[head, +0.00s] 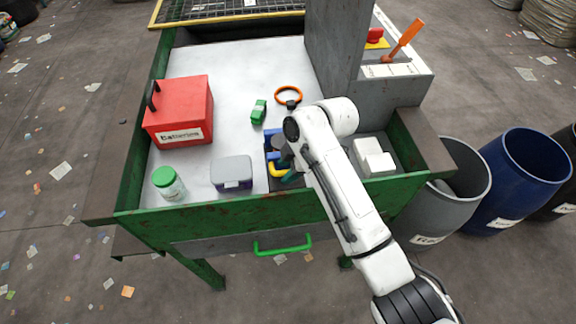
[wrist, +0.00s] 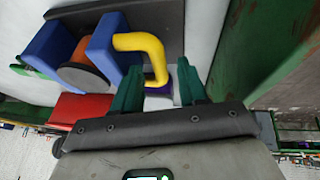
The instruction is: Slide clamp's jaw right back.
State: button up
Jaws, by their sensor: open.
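The clamp has a fixed blue jaw (wrist: 52,52) and a second blue jaw (wrist: 104,50) on a dark base plate (wrist: 168,18). A bent yellow handle (wrist: 150,48) comes off the second jaw. A round grey part (wrist: 84,78) with orange behind it sits between the jaws. In the head view the clamp's blue part (head: 273,137) and yellow handle (head: 278,170) show beside my arm, which hides the rest. My gripper (wrist: 162,88) is open, its teal fingers spread either side of the handle's lower end. I cannot tell if they touch it. It also shows in the head view (head: 291,167).
On the table are a red box (head: 182,105), a green-lidded jar (head: 168,183), a grey-lidded container (head: 232,172), a green block (head: 258,111) and an orange ring (head: 288,95). A grey wall (head: 336,45) and green table rim (head: 400,187) bound the right and front.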

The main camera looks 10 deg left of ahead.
grip_shut()
dwell(0.3)
dwell(0.3)
